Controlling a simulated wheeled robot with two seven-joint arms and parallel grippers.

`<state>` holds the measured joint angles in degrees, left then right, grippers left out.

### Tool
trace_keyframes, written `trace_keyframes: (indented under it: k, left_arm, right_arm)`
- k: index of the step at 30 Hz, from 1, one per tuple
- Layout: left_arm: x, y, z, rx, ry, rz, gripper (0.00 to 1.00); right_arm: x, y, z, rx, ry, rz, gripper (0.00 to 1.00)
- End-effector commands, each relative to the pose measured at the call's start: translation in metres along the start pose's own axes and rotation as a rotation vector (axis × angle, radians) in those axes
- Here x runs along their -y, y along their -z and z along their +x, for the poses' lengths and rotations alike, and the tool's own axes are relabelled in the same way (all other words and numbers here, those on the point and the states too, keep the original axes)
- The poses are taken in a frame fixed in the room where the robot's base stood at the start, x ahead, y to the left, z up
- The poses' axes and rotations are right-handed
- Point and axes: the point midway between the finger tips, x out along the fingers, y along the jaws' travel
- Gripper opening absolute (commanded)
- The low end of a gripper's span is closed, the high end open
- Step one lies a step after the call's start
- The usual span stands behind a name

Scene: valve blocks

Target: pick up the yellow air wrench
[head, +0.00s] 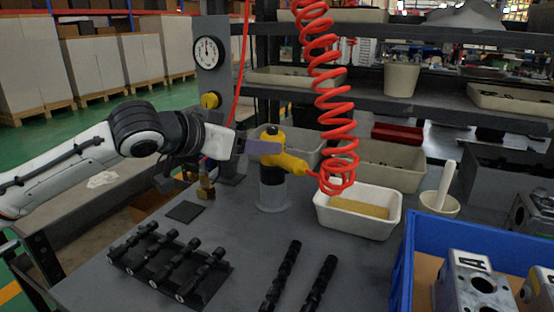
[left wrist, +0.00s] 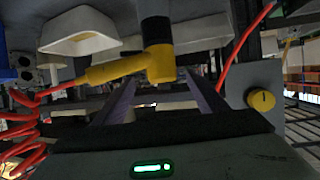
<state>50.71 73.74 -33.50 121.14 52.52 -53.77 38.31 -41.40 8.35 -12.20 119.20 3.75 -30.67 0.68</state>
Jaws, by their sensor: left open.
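The yellow air wrench (head: 290,163) stands nose down in a grey cylindrical holder (head: 272,193) on the bench. Its handle points right, toward the red coiled hose (head: 335,110). My left gripper (head: 268,147) is at the wrench's upper body, with a purple finger in front of part of it. In the left wrist view the wrench (left wrist: 160,66) lies between the tips of the two spread purple fingers, and its handle extends left past one finger. The left gripper (left wrist: 160,80) is open. Whether a finger touches the wrench I cannot tell. My right gripper is out of view.
A white tray (head: 335,218) with a yellow-brown block stands right of the holder. A mortar with pestle (head: 440,204) and a blue crate (head: 405,262) with valve blocks are further right. Black shafts on a rack (head: 165,262) lie at front left. A pressure gauge (head: 208,52) stands behind.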

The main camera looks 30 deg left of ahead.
Motion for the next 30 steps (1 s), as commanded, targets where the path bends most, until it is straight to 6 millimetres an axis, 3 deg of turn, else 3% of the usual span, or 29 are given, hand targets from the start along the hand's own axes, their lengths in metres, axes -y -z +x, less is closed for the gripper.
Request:
trace_keyframes:
  k: [5,13,22,30]
  left_arm:
    - [0.001,0.002,0.013,-0.001,-0.001,-0.001,0.66]
    - [0.003,0.007,0.051,-0.001,-0.001,-0.001,0.66]
    - [0.003,0.007,0.057,0.000,0.000,0.001,0.66]
    - [0.003,0.007,0.056,0.000,0.000,0.001,0.22]
  right_arm:
    - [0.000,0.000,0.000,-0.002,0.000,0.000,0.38]
    - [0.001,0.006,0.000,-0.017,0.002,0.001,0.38]
    - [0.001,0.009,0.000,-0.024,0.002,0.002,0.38]
    - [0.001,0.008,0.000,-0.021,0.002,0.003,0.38]
